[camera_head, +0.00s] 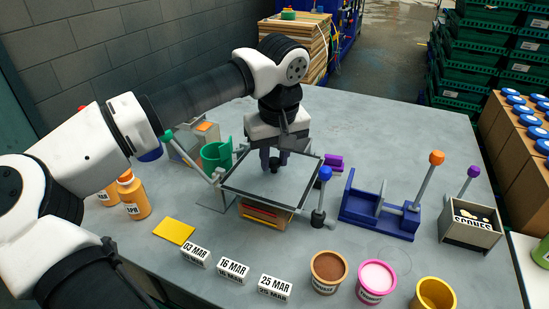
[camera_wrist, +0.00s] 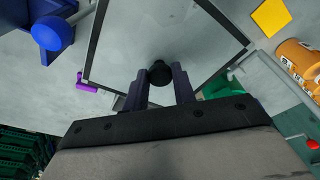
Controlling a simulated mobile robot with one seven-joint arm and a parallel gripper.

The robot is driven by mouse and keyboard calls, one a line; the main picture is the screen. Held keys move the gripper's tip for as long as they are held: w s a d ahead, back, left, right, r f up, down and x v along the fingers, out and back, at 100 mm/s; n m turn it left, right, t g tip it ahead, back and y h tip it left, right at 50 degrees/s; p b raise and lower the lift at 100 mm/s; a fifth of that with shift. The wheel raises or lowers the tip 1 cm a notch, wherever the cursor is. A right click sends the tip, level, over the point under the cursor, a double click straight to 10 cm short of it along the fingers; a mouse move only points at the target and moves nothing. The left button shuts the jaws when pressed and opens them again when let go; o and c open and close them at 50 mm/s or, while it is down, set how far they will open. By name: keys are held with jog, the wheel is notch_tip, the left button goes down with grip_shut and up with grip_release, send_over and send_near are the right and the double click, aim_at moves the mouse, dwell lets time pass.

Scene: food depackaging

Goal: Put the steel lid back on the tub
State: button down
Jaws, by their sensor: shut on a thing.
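The lid is a flat grey square panel with a dark rim (camera_head: 256,187) and a black knob at its middle; the panel also shows in the wrist view (camera_wrist: 115,45). My gripper (camera_head: 274,162) is shut on the black knob (camera_wrist: 160,73), its two fingers either side of it. The panel lies roughly level over a box-like tub with orange and red layers (camera_head: 266,216), whose front shows below the panel edge. The panel hides the tub's top, so I cannot tell whether they touch.
A blue-knobbed lever (camera_head: 325,174) stands close by the panel's right corner. A green cylinder (camera_head: 216,157) is at its left, a purple block (camera_head: 334,162) at its right. Date blocks (camera_head: 231,271) and open round tubs (camera_head: 328,272) line the front. A blue fixture (camera_head: 375,217) stands further right.

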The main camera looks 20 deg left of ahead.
aim_at(277, 178)
jog(key=shift+f, duration=0.15)
jog(key=c, duration=1.1)
grip_release()
jog(key=shift+c, duration=0.2)
notch_tip(277, 178, up, 12)
jog(key=s+d+p, duration=0.1)
jog(key=p, duration=0.7)
jog(key=shift+s, duration=0.15)
jog(key=shift+d, duration=0.1)
